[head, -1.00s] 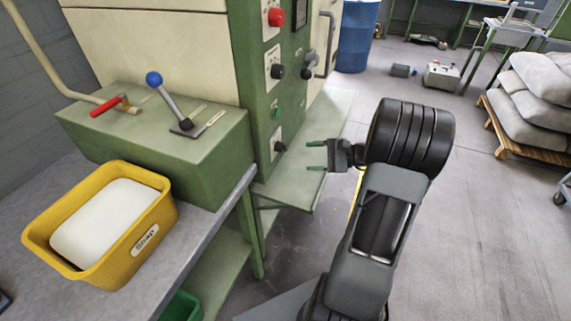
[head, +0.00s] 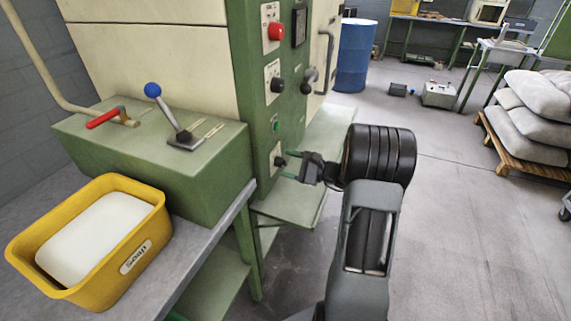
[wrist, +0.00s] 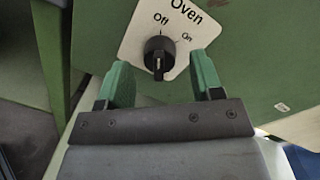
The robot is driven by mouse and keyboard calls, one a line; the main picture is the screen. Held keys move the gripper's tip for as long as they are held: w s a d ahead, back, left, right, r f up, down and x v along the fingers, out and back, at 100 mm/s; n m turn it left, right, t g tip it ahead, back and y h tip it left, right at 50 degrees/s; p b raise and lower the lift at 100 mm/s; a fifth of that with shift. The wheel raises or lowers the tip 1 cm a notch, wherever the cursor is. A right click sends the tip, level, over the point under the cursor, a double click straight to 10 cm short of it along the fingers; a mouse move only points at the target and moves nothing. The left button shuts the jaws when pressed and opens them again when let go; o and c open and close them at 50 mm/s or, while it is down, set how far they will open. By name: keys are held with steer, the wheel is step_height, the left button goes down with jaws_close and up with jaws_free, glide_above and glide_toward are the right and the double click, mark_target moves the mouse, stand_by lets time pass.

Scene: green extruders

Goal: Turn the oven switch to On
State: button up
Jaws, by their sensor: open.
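The oven switch is a black round knob (wrist: 159,54) on a white plate (wrist: 140,34) marked Oven, Off and On. In the head view the knob (head: 279,161) sits low on the green panel's face. A small pale mark shows on the knob's lower part in the wrist view; I cannot tell which label it is set to. My gripper (wrist: 161,67) is open, with one green finger on each side of the knob and visible space between. In the head view my gripper (head: 288,165) is right in front of the knob; contact cannot be told.
Above on the panel are a red button (head: 276,31), a black knob (head: 277,85) and a green button (head: 276,124). A green shelf (head: 300,196) juts out below. A yellow soap bin (head: 150,262) stands at left. Open floor (head: 450,220) lies to the right.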

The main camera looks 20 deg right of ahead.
steer(key=shift+x, duration=0.8)
steer(key=shift+c, duration=0.4)
steer(key=c, duration=0.8)
steer(key=shift+c, duration=0.2)
